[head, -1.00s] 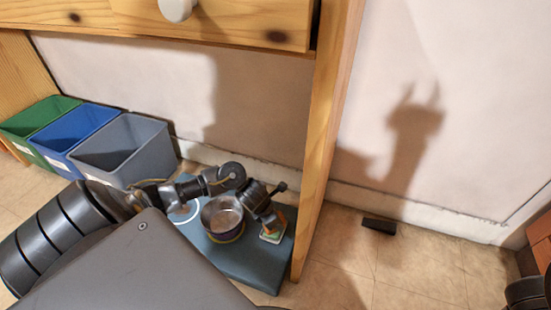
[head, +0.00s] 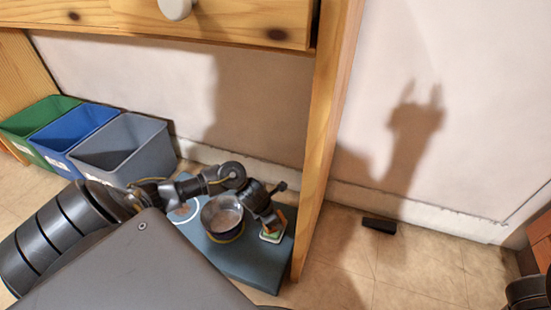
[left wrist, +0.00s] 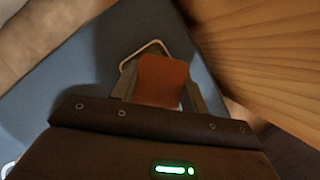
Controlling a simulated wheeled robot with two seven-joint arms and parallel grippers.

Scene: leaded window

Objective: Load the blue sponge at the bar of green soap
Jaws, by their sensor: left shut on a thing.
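My left gripper (head: 274,218) points down at the right end of a blue-grey board (head: 255,270). It is shut on an orange-brown block (left wrist: 161,80), which shows between the fingers in the left wrist view. A green bar of soap (head: 271,234) in a pale dish lies directly below the gripper. The dish's pale rim (left wrist: 152,46) shows just beyond the block in the left wrist view. I cannot tell whether the block touches the soap. I make out no blue sponge. My right gripper is not in view.
A metal bowl (head: 222,217) stands on the board, close left of the gripper. A wooden post (head: 318,150) rises close to its right. Green (head: 30,118), blue (head: 62,138) and grey (head: 125,150) bins stand at left. A black block (head: 379,225) lies on the floor.

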